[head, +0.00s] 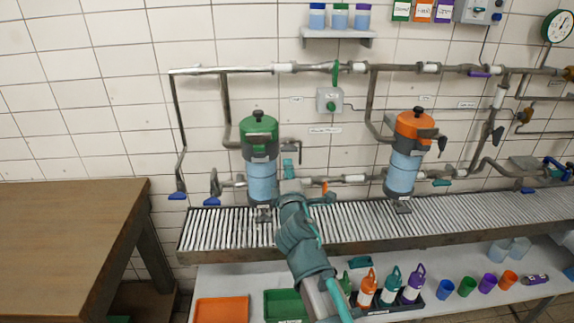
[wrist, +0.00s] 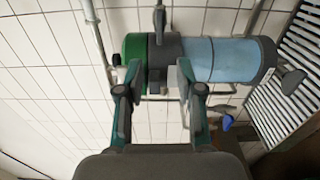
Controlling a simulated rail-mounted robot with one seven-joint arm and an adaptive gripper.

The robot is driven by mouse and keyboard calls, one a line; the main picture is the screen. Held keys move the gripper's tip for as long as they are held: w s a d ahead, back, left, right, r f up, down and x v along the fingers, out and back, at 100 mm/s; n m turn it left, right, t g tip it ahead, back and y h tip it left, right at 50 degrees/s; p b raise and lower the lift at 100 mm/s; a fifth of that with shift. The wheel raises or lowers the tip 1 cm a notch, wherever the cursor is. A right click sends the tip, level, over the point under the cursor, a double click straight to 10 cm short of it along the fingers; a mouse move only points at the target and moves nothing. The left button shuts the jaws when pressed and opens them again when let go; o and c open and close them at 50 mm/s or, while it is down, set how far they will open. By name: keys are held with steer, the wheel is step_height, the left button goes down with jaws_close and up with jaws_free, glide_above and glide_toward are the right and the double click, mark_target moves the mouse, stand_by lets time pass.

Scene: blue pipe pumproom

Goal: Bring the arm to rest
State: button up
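My arm reaches up from the bottom middle of the head view, over the ribbed rack. My gripper (head: 308,196) is in front of the rack, just right of the green-topped canister (head: 260,155). In the wrist view my gripper (wrist: 158,84) has its two fingers spread wide apart with nothing held between them. The same green-topped canister, with its light blue lower body (wrist: 228,60), lies across that view just beyond the fingertips. I cannot tell whether a finger touches it.
An orange-topped canister (head: 406,150) stands further right on the rack (head: 345,222). Pipes with blue-handled valves run along the tiled wall. Below are an orange tray (head: 221,310), spray bottles (head: 390,285) and several cups. A brown table (head: 65,235) stands at left.

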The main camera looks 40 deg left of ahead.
steer(key=shift+s, duration=0.1)
stand_by(0.4)
steer(key=w+d+f+m+g+h, duration=0.15)
steer(key=d+f+m+h, duration=0.35)
steer(key=f, duration=0.5)
steer(key=w+d+f+m+g+h, duration=0.1)
steer(key=w+d+f+m+h, duration=0.2)
steer(key=d+f+m, duration=0.55)
steer(key=s+d+f+m+g+h, duration=0.1)
steer(key=d+f+g+h, duration=0.15)
steer(key=d+f, duration=0.8)
steer(key=s+d+f+m+g+h, duration=0.25)
steer(key=d+f, duration=0.45)
steer(key=f, duration=0.6)
steer(key=s+d+f+m+g+h, duration=0.1)
steer(key=s+d+f+m+g, duration=0.2)
steer(key=d+f, duration=0.35)
steer(key=s+d+f+m+g, duration=0.1)
steer(key=s+d+f+g, duration=0.2)
steer(key=s+d+f, duration=0.4)
steer(key=s+d+f+m+g+y, duration=0.1)
steer(key=s+d+f+m+g, duration=0.2)
steer(key=s+d, duration=0.5)
steer(key=s+d+f+m+g, duration=0.3)
steer(key=s+d+f, duration=0.2)
steer(key=s+d, duration=0.3)
steer(key=s, duration=0.3)
steer(key=shift+s+y, duration=0.15)
steer(key=shift+y, duration=0.25)
